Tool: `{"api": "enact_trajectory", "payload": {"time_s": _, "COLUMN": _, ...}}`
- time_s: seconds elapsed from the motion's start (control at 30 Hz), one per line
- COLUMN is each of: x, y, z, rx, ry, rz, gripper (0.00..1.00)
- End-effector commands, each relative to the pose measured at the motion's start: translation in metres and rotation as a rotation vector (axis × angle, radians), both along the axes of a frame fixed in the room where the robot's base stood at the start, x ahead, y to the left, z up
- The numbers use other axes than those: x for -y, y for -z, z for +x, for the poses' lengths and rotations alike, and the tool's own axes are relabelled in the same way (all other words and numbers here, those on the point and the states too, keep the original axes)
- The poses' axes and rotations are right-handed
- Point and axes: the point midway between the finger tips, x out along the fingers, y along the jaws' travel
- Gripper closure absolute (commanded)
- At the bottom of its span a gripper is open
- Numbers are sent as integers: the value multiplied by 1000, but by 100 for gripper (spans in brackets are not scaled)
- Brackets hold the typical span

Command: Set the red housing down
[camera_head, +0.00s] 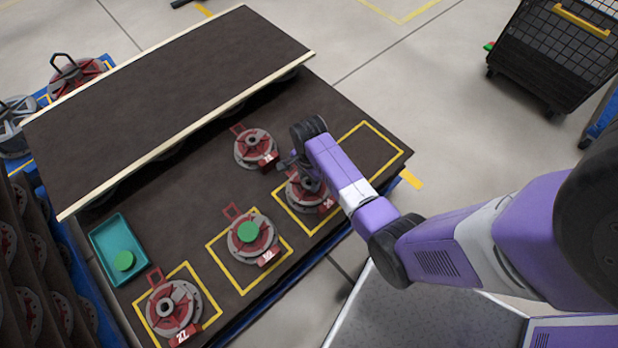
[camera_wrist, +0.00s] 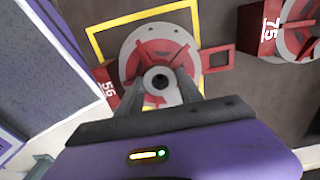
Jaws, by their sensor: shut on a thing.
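The red housing (camera_wrist: 135,62) has a grey round rim, a red centre, a dark hub and a plate marked 56. In the head view the same housing (camera_head: 299,196) is at a yellow outlined square on the dark table, partly covered by my arm. My gripper (camera_wrist: 160,92) is shut on its central hub, with one finger on each side. The housing looks level and at or very close to the table surface; I cannot tell whether it touches. Its loop handle points right in the wrist view.
Other red housings stand nearby: one (camera_head: 255,148) behind, one (camera_head: 245,245) with a green disc on top, one (camera_head: 167,312) at front left. A teal tray (camera_head: 109,230) holds a green disc. A raised dark shelf (camera_head: 170,95) runs behind. The yellow outline (camera_head: 384,133) at right looks empty.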

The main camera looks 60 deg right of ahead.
Motion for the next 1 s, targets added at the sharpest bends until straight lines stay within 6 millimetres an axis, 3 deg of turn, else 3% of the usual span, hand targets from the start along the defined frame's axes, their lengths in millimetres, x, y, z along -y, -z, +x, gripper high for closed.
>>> {"api": "enact_trajectory", "payload": {"time_s": 0.2, "x": 1, "y": 0, "z": 2, "rx": 4, "ry": 0, "rz": -2, "gripper": 100}}
{"api": "enact_trajectory", "payload": {"time_s": 0.23, "x": 0, "y": 3, "z": 0, "rx": 0, "ry": 0, "rz": 0, "gripper": 55}}
{"api": "enact_trajectory", "payload": {"time_s": 0.33, "x": 0, "y": 2, "z": 0, "rx": 0, "ry": 0, "rz": 0, "gripper": 35}}
{"api": "enact_trajectory", "payload": {"time_s": 0.73, "x": 0, "y": -3, "z": 0, "rx": 0, "ry": 0, "rz": 0, "gripper": 35}}
{"api": "enact_trajectory", "payload": {"time_s": 1.0, "x": 0, "y": -49, "z": 0, "rx": 3, "ry": 1, "rz": -2, "gripper": 35}}
